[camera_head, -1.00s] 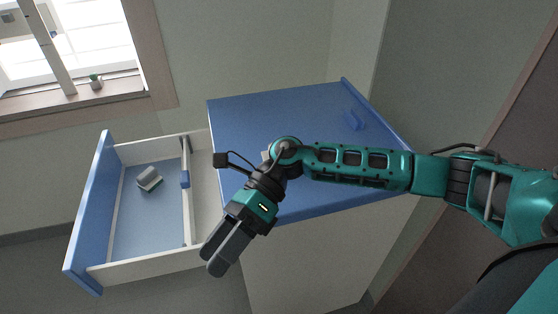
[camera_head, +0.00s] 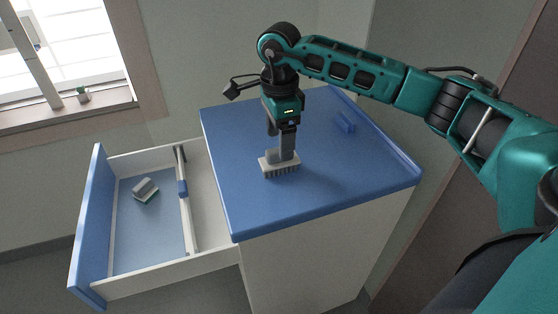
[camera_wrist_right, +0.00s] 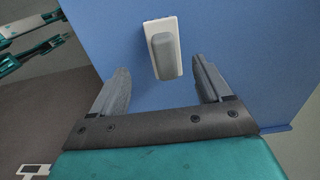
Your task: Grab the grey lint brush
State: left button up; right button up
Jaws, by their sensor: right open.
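The grey lint brush (camera_head: 281,167) lies on the blue cabinet top, bristles down, with a pale base and a grey handle. In the right wrist view, the brush (camera_wrist_right: 164,55) shows its grey handle on a white rectangular base, just beyond and between my finger tips. My right gripper (camera_head: 287,146) points down over the brush in the head view. In the wrist view its two fingers (camera_wrist_right: 160,80) are apart, with nothing held between them. Contact with the handle cannot be told from the head view. My left gripper is not seen in the head view.
The blue cabinet top (camera_head: 330,190) is mostly clear around the brush. An open drawer (camera_head: 88,235) sticks out at left and holds a grey-and-white block (camera_head: 145,188).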

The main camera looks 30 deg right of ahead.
aim_at(271, 163)
jog(key=f, duration=0.6)
jog(key=shift+w+d+f, duration=0.15)
jog(key=shift+w+f, duration=0.05)
jog(key=shift+w, duration=0.15)
jog(key=shift+c, duration=0.2)
jog(key=c, duration=1)
jog(key=shift+c, duration=0.5)
jog(key=shift+r, duration=0.15)
